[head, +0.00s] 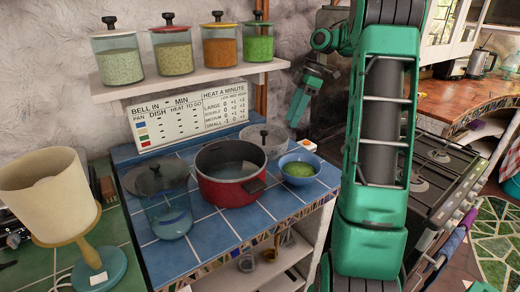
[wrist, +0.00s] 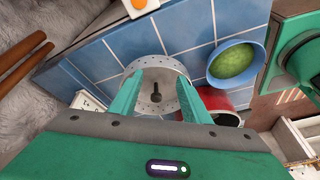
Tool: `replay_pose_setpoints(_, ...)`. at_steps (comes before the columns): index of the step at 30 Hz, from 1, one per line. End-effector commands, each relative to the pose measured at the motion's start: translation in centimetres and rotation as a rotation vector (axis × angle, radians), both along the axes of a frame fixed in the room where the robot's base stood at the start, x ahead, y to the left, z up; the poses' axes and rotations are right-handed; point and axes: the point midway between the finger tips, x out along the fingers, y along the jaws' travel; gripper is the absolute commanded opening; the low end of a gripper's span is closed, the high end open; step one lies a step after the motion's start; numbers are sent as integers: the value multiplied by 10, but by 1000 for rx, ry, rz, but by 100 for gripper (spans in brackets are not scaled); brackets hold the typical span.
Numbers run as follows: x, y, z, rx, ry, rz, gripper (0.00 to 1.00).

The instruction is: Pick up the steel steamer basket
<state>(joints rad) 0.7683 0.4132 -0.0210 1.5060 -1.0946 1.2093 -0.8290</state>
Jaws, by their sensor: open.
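The steel steamer basket (head: 257,135) is a shallow, perforated grey dish with a dark upright post in its middle. It sits on the blue tiled counter behind the red pot, which hides part of its front in the head view. In the wrist view the basket (wrist: 158,66) lies ahead of my gripper (wrist: 160,82), and its post shows between the two green fingers. The fingers are apart and empty. In the head view my gripper (head: 298,110) hangs above and to the right of the basket. The fingers overlap the basket's sides in the wrist view; I cannot tell the exact gap.
The red pot (head: 225,187) and a blue bowl of green food (head: 298,169) stand close to the basket. A glass jar (head: 167,210) is at the left front. A small white box with an orange button (head: 309,145) is at the right. A shelf of jars (head: 190,80) hangs above.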

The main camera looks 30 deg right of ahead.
Motion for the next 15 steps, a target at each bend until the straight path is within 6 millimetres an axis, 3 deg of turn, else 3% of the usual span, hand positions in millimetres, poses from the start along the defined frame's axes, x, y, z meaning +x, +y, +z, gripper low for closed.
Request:
replay_pose_setpoints(3, 8, -24, -9, 12, -50, 132, 43)
replay_pose_setpoints(8, 10, -38, -15, 17, -86, 230, 43)
replay_pose_setpoints(11, 13, -34, -15, 18, -95, 251, 43)
replay_pose_setpoints(15, 17, -14, -14, 18, -94, 254, 43)
